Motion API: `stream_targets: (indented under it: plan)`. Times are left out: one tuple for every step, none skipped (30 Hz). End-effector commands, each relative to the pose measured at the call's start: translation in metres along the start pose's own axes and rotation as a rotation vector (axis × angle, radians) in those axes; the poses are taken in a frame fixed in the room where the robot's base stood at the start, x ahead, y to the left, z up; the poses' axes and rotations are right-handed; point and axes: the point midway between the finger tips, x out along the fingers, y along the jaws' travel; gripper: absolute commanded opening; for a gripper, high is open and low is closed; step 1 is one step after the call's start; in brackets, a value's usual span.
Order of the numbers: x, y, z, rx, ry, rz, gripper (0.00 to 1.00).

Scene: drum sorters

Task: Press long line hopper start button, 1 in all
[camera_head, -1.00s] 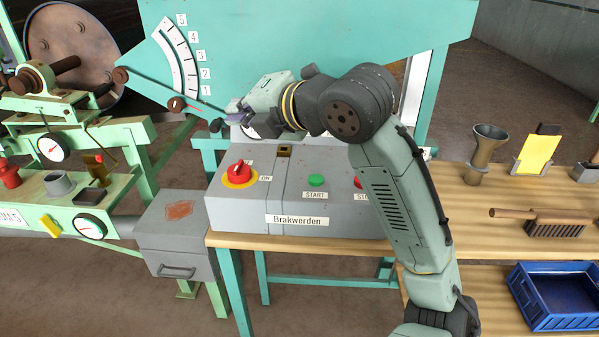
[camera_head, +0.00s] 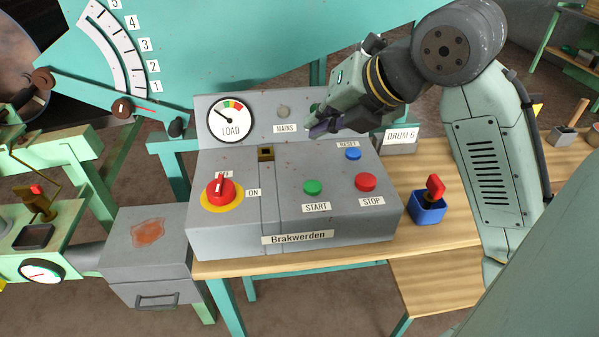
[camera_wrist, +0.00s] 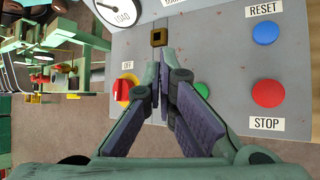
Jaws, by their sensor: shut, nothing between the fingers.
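A grey control box (camera_head: 340,219) labelled "Brakwerden" stands on a wooden bench. Its green START button (camera_head: 313,187) is on the sloped top, left of the red STOP button (camera_head: 365,182). In the wrist view the green button (camera_wrist: 202,90) shows just right of my fingers, partly behind them, and the STOP button (camera_wrist: 268,93) is farther right. My gripper (camera_head: 318,128) is shut and empty. It hangs above the rear of the box, behind the START button in the head view, apart from it. I see no label reading "long line hopper".
A red rotary switch (camera_head: 220,190) is at OFF/ON left on the box. A blue RESET button (camera_head: 353,153), a LOAD gauge (camera_head: 231,120) and a MAINS lamp (camera_head: 283,112) are behind. Teal machinery stands left.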

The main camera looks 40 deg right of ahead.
Motion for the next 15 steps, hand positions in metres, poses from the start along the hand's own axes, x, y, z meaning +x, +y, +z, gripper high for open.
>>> stream_targets:
  plan:
    - [-0.0004,-0.0002,0.0001,0.000,-0.001,0.000,0.00]
    - [-0.0003,-0.0001,0.0001,0.000,-0.001,0.000,0.00]
    - [-0.0002,0.0000,0.0002,0.000,-0.001,0.000,0.00]
    - [-0.0002,0.0001,0.0002,0.000,-0.001,0.000,0.00]
    - [-0.0001,0.0001,0.0002,0.000,-0.001,0.000,0.00]
    - [-0.0001,0.0002,0.0002,0.000,-0.001,0.000,0.00]
    - [0.0001,0.0001,0.0001,0.001,-0.001,0.000,0.00]
    - [0.0003,0.0000,0.0000,0.001,-0.001,0.000,0.00]
    - [0.0008,-0.0004,-0.0004,0.001,-0.001,0.000,0.00]
    - [0.0014,-0.0008,-0.0008,0.001,-0.001,0.000,0.00]
    - [0.0022,-0.0014,-0.0014,0.001,-0.001,0.000,0.00]
    - [0.0035,-0.0024,-0.0024,0.001,-0.001,0.000,0.00]
    - [0.0048,-0.0034,-0.0033,0.001,-0.001,0.000,0.00]
    - [0.0063,-0.0045,-0.0044,0.001,-0.001,0.000,0.00]
    - [0.0088,-0.0062,-0.0062,0.001,-0.001,0.000,0.00]
